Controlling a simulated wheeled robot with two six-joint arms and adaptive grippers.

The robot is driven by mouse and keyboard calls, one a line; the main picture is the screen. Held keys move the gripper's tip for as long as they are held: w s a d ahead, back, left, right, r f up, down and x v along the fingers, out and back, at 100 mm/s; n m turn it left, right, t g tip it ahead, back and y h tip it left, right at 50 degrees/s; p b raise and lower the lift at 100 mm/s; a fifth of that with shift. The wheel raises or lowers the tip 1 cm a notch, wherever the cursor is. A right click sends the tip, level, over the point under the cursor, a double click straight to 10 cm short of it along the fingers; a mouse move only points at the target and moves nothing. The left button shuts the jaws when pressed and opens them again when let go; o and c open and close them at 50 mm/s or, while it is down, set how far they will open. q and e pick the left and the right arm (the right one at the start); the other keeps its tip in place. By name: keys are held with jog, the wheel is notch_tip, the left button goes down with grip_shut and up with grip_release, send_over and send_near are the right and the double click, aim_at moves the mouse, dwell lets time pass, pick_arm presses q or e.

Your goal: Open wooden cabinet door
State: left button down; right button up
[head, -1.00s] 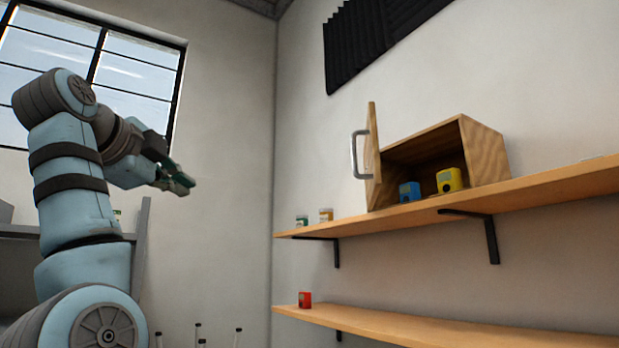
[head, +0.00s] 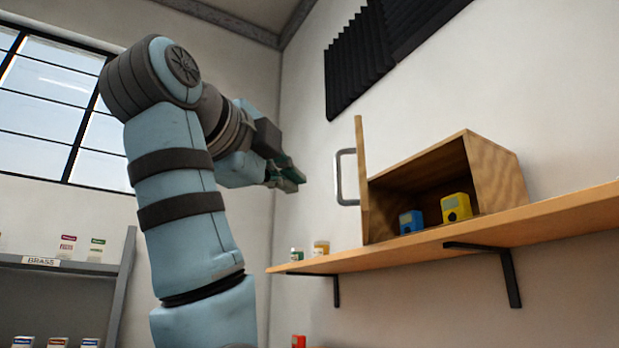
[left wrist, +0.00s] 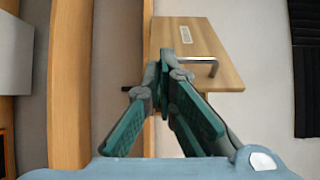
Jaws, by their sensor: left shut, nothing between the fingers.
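The wooden cabinet (head: 496,175) sits on the upper shelf, its front open to view. Its door (head: 364,185) stands swung out at the left side, seen nearly edge-on, with a silver bar handle (head: 339,177) on its outer face. My left gripper (head: 292,182) is shut and empty, to the left of the handle and apart from it in the head view. In the left wrist view its fingertips (left wrist: 178,60) overlap the door (left wrist: 215,45), with the handle (left wrist: 208,63) just to their right; contact cannot be told. My right gripper is out of view.
A blue device (head: 411,221) and a yellow device (head: 456,207) stand at the cabinet's opening. Small jars (head: 321,248) stand on the upper shelf (head: 420,250) near its left end. A red item (head: 298,341) shows below. A grey rack (head: 120,290) stands at left.

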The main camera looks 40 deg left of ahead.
pick_arm(q)
jog(key=w+a+p, duration=0.4)
jog(key=w+a, duration=0.2)
jog(key=w, duration=0.2)
jog(key=shift+a, duration=0.15)
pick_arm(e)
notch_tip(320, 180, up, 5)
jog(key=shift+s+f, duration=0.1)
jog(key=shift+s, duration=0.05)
pick_arm(q)
jog(key=shift+s, duration=0.15)
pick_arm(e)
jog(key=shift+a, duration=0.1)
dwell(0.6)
